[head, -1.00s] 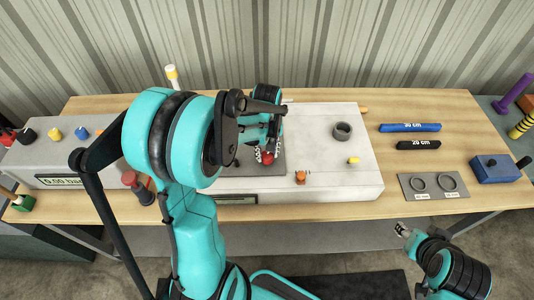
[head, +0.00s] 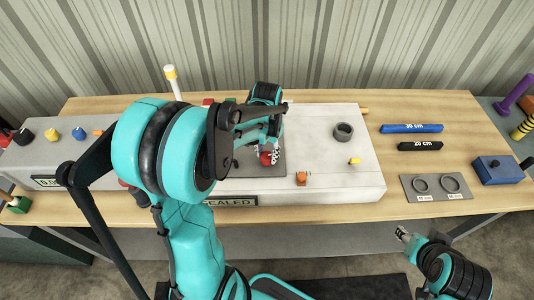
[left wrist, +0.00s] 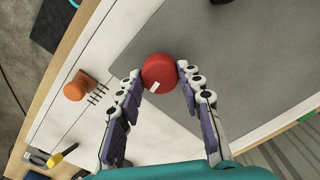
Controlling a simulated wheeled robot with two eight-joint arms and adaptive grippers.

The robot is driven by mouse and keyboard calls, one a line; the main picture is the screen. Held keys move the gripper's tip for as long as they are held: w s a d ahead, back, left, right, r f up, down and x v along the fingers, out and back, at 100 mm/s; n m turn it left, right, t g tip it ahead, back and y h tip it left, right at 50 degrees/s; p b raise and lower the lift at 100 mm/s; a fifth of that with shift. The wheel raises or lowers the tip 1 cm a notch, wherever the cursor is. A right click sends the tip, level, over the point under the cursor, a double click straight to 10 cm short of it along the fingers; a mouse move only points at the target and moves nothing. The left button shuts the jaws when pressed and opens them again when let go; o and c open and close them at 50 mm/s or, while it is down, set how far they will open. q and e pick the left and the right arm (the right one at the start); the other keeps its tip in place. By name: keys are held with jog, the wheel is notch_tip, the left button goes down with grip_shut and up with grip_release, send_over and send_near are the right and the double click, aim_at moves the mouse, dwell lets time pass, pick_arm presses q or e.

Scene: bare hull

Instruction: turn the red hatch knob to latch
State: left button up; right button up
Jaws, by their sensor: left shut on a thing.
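The red hatch knob (head: 265,158) sits on a dark grey plate (head: 270,172) on the pale console. In the left wrist view the round knob (left wrist: 160,70) has a white mark on its rim, at the lower side. My left gripper (left wrist: 161,74) is shut on it, one finger on each side; in the head view the same gripper (head: 269,151) is at the knob. A display (head: 231,201) on the console front reads "SEALED", its left end hidden by my arm. My right gripper (head: 402,233) hangs in front of the table, away from the knob; its jaws are too small to judge.
On the console are an orange knob (head: 302,179), a dark ring (head: 343,132) and a yellow piece (head: 355,161). Blue (head: 411,128) and black (head: 420,146) bars lie to the right, near a grey plate with two rings (head: 436,196). My left arm hides the console's left part.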

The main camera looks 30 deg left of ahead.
aim_at(267, 156)
pick_arm(q)
jog(key=shift+m, duration=0.8)
jog(key=o, duration=1.2)
jog(key=shift+c, duration=0.2)
notch_tip(267, 156, up, 12)
